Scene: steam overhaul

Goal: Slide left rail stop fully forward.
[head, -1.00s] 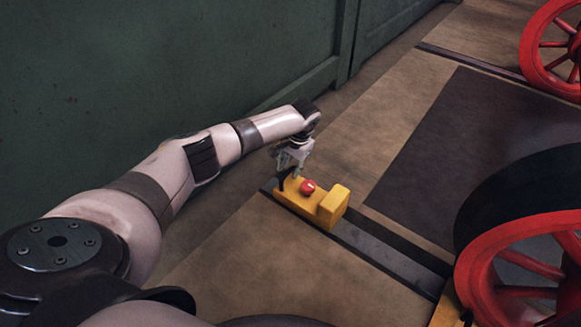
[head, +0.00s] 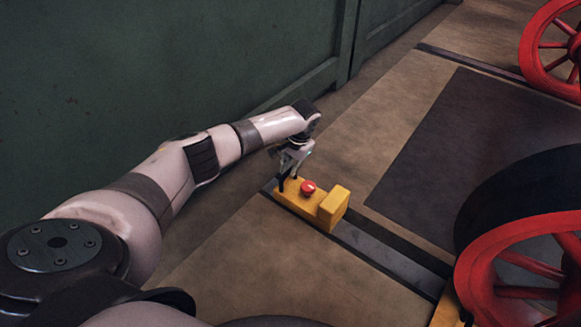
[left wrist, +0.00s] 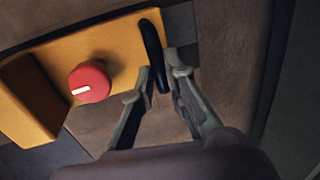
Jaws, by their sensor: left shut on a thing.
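The yellow rail stop (head: 326,211) sits on the dark rail (head: 385,256) set in the floor. It has a raised block at its right end and a red knob (head: 308,187) with a white mark on top. In the left wrist view the stop (left wrist: 112,45) fills the upper left, with the red knob (left wrist: 89,82) near its middle. A black loop handle (left wrist: 152,45) rises at its end. My left gripper (head: 288,178) is at the stop's left end. In the left wrist view its fingers (left wrist: 161,80) are closed around the handle. My right gripper is out of view.
A red-spoked wheel with a black tyre (head: 520,190) stands at the lower right near the rail. Another red wheel (head: 553,45) is at the upper right. A green wall (head: 150,80) runs behind my left arm. A dark floor panel (head: 450,150) lies beyond the stop.

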